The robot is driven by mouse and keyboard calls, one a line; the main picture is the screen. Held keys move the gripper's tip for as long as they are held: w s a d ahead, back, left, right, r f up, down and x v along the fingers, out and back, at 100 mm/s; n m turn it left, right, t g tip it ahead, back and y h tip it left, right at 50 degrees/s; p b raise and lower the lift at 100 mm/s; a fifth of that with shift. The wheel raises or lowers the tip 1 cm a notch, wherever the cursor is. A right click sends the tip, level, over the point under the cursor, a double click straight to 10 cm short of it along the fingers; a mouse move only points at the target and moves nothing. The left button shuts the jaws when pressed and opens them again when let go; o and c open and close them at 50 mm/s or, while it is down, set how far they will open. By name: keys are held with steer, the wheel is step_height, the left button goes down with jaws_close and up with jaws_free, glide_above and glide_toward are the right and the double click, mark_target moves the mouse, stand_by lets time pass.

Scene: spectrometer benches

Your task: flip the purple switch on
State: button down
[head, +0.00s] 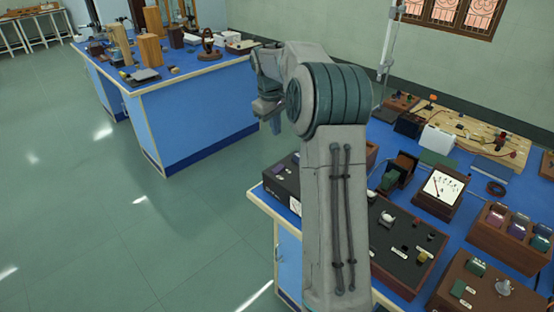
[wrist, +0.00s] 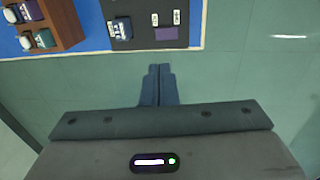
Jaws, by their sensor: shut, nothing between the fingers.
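A purple switch (wrist: 166,34) sits on a black box (wrist: 143,36) near the bench edge, beside two white labels in the wrist view. In the head view the purple switch (head: 281,169) shows small on the black box (head: 284,186), left of my arm. Whether it is on or off is too small to tell.
My arm hides part of the near blue bench (head: 262,205). A wooden rack with coloured vials (head: 497,216), a meter (head: 443,187) and a black control box (head: 402,246) stand right of it. A second blue bench (head: 190,110) stands at the back left; open floor lies between.

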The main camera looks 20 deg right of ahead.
mark_target(280, 166)
steer(key=f, duration=0.4)
steer(key=d+f+p, duration=0.1)
steer(key=f, duration=0.9)
steer(key=shift+w+d+p, duration=0.35)
steer(key=shift+p, duration=0.05)
steer(key=shift+a, duration=0.15)
